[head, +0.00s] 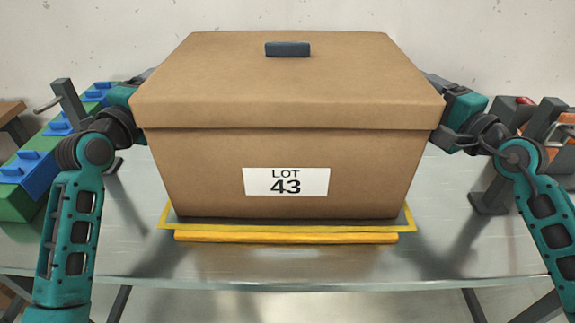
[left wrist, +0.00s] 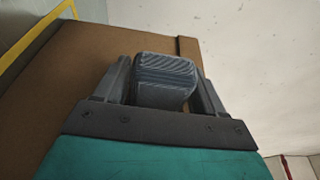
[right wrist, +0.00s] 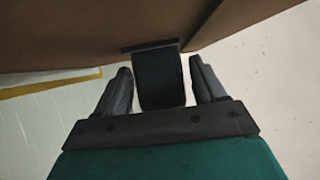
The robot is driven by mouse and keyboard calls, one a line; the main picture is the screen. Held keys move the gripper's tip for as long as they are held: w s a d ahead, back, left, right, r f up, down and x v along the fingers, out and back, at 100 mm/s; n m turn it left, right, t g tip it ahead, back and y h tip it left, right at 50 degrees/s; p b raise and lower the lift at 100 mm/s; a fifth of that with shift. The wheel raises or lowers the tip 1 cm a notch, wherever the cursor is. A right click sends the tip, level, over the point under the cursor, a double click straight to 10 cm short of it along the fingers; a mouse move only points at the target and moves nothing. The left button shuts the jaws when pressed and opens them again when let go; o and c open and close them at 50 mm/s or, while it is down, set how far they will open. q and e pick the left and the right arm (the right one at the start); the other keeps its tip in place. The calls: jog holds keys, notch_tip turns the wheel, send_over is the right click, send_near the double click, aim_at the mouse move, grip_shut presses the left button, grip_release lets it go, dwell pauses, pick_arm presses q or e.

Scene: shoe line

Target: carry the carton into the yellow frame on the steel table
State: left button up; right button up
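A big brown lidded carton (head: 200,160) labelled LOT 43 stands upright on the steel table (head: 110,255), over the yellow frame (head: 285,238). The frame's yellow edges show along its front and at its near corners; its far side is hidden. My left gripper (head: 140,85) is at the carton's left side, with its fingers on either side of a dark grey handle (left wrist: 165,80) and seemingly apart. My right gripper (head: 450,120) is at the right side. In the right wrist view its fingers stand apart around the handle (right wrist: 158,80), with narrow gaps beside it.
At the right are a dark grey stand (head: 490,195) and some orange items (head: 563,132), partly hidden by my arm. The table's front strip is clear. A pale wall (head: 480,40) stands behind.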

pick_arm(q)
jog(key=shift+o, duration=1)
pick_arm(e)
jog(key=shift+o, duration=1)
pick_arm(q)
jog(key=shift+s, duration=0.1)
jog(key=v, duration=1.1)
jog(key=shift+s, duration=0.35)
pick_arm(e)
jog(key=v, duration=0.7)
jog(key=shift+s+d, duration=0.15)
jog(key=shift+s, duration=0.05)
pick_arm(q)
jog(key=shift+a, duration=0.15)
jog(key=shift+s, duration=0.1)
